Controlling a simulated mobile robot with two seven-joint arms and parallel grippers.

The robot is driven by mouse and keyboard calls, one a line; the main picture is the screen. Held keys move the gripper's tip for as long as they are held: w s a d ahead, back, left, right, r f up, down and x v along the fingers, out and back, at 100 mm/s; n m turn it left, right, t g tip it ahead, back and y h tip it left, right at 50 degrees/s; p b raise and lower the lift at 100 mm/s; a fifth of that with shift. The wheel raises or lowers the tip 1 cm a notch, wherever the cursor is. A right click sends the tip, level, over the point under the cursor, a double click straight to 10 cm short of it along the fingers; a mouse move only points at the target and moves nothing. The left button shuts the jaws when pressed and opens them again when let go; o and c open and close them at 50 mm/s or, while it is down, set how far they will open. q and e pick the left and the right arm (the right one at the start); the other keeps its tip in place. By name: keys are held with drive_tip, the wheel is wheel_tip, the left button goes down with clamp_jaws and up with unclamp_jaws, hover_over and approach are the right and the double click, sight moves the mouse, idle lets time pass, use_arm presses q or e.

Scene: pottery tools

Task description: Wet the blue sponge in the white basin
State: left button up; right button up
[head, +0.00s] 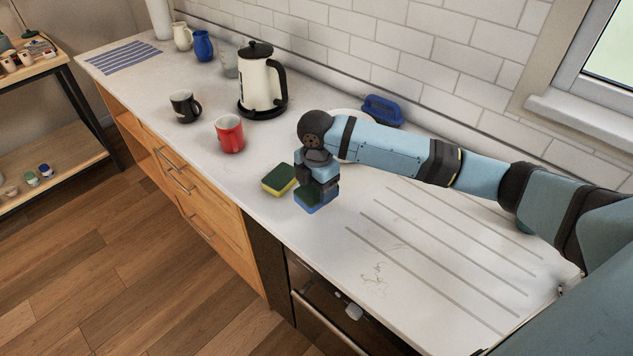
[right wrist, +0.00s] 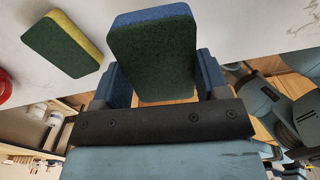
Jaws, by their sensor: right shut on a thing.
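The blue sponge (head: 312,208) has a dark green scouring side. It also shows in the right wrist view (right wrist: 152,52), upright between two blue fingers. My right gripper (head: 316,190) points down and is shut on this sponge, at or just above the counter near its front edge; I cannot tell whether they touch. A white rim (head: 345,112), probably the white basin, shows behind my right forearm; the arm hides most of it and its inside. My left gripper is not in view.
A yellow-green sponge (head: 278,179) lies just left of my right gripper. A red mug (head: 229,134), black mug (head: 185,106) and kettle (head: 261,82) stand farther left. A blue object (head: 383,109) sits by the wall. The grooved counter (head: 420,255) on the right is clear.

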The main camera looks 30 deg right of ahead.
sight(317, 214)
drive_tip(key=shift+f+b, duration=0.65)
drive_tip(key=shift+f, duration=2.6)
drive_tip(key=o, duration=0.3)
drive_tip(key=shift+o, duration=0.2)
drive_tip(key=shift+r, duration=0.1)
drive_tip(key=shift+r+p, duration=0.1)
drive_tip(key=shift+p, duration=0.55)
